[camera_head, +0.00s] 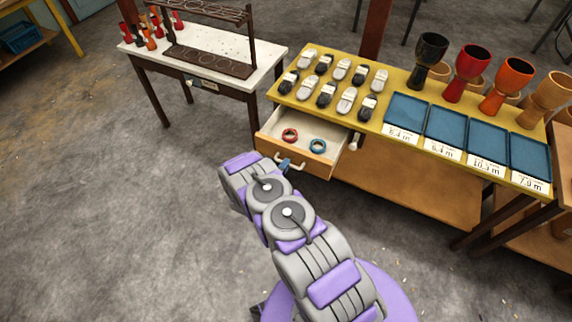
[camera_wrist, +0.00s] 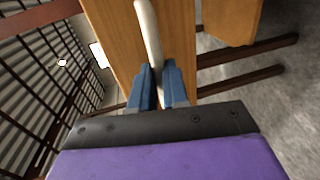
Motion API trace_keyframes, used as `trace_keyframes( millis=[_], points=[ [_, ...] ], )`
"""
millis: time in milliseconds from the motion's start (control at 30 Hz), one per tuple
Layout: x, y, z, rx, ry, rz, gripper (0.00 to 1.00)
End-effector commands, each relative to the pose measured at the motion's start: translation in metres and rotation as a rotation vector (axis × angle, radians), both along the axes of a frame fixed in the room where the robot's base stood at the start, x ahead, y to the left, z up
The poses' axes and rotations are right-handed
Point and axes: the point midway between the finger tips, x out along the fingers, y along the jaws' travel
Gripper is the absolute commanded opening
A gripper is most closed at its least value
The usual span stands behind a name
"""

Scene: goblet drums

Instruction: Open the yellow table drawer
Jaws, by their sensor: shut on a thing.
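The yellow table (camera_head: 390,97) stands at the right in the head view. Its drawer (camera_head: 300,157) is pulled out, and its inside shows a red ring (camera_head: 290,135) and a blue ring (camera_head: 318,146). My gripper (camera_head: 287,164) is at the drawer front. In the wrist view, the blue fingers of my gripper (camera_wrist: 160,88) are shut on the pale bar handle (camera_wrist: 149,35) of the wooden drawer front (camera_wrist: 115,45). The fingertips' far sides are hidden.
White-topped table (camera_head: 215,50) with a dark rack stands at the left, close to the drawer. Goblet drums (camera_head: 472,68), blue trays (camera_head: 451,132) with labels and several black and white items (camera_head: 326,95) stand on the yellow table. Floor (camera_head: 120,220) at the left is clear.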

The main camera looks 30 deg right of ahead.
Motion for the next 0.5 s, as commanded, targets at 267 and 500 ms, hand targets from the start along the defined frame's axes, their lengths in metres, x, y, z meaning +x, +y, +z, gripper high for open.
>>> trace_keyframes(
  millis=[267,500],
  points=[
    [-0.0064,0.0027,-0.0041,-0.003,0.012,-0.009,0.0],
    [-0.0055,0.0017,-0.0033,-0.002,0.009,-0.007,0.3]
  ],
)
